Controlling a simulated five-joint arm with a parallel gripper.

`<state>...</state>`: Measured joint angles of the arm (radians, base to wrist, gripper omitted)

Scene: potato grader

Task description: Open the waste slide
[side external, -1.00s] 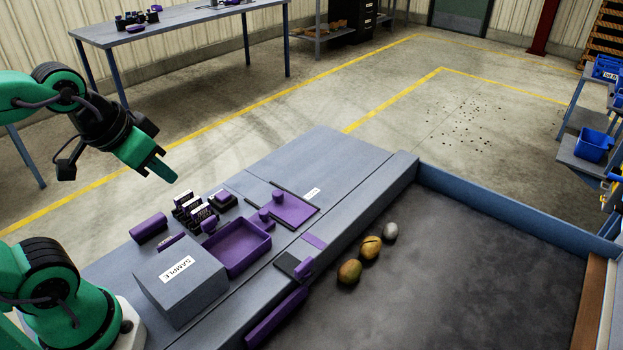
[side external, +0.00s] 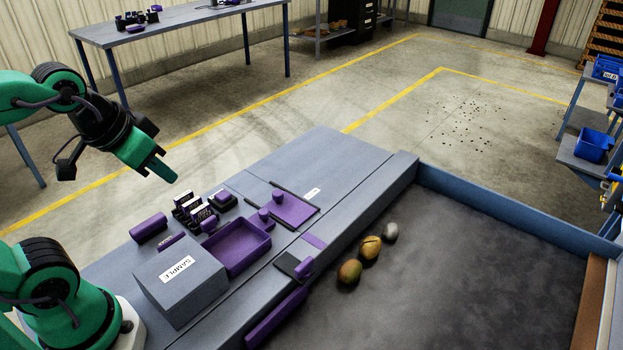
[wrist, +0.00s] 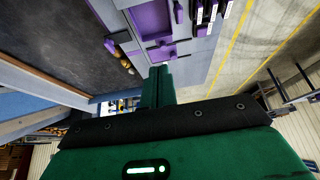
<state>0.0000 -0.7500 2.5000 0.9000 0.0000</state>
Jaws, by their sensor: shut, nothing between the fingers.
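My gripper (side external: 165,172) is shut and empty, held in the air above the left part of the grey bench, apart from everything on it. Its green fingers also show in the wrist view (wrist: 158,75). A flat purple plate (side external: 295,209) with a purple knob (side external: 277,196) lies between dark rails toward the bench's far end. A small white label (side external: 312,193) beside it is too small to read. Nearer the belt, a dark square (side external: 287,264) has a purple handle (side external: 304,267) beside it. I cannot tell for sure which is the waste slide.
A purple tray (side external: 237,247) and a grey box marked SAMPLE (side external: 180,282) stand on the bench, with small black holders (side external: 195,211) and a purple cylinder (side external: 149,228). Several potatoes (side external: 370,247) lie on the dark belt (side external: 470,270). The bench's far end is clear.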

